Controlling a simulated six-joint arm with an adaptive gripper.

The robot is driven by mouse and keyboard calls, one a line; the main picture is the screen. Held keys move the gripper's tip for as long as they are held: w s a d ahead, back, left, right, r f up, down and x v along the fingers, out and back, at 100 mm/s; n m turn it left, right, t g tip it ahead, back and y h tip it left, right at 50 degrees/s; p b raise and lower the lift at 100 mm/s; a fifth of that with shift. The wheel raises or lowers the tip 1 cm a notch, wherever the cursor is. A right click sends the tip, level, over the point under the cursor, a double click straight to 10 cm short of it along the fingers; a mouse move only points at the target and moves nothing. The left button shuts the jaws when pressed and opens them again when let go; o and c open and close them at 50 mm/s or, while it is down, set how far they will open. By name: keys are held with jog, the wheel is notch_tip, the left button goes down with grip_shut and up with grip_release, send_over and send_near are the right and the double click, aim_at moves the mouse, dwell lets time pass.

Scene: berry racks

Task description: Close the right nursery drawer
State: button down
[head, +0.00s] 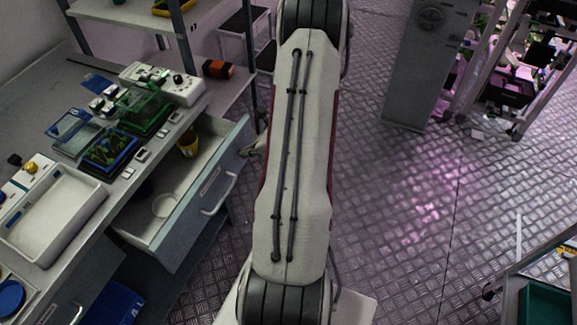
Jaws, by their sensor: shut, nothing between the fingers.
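The right nursery drawer (203,197) is pulled well out from under the workbench at the left of the head view. Its grey-blue front carries a pale bar handle (220,196). Inside lie a yellow cup (188,144) and a round white dish (165,206). A small part of my gripper (249,151) shows beside the far right corner of the drawer front, and its fingers are shut and empty. My large white arm link hides most of it. I cannot tell whether it touches the drawer front.
Another handle (76,313) shows at the lower left. A grey cabinet (410,80) stands at the upper right. The metal floor (400,210) is mostly clear.

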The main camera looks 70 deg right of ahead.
aim_at(231, 133)
jog(key=w, duration=1.5)
jog(key=shift+w, duration=0.65)
jog(key=shift+w+r, duration=0.1)
jog(key=shift+r, duration=0.05)
jog(key=s, duration=0.5)
jog(key=v, duration=0.7)
jog(key=shift+s+r, duration=0.15)
jog(key=shift+s, duration=0.05)
jog(key=shift+v, duration=1.05)
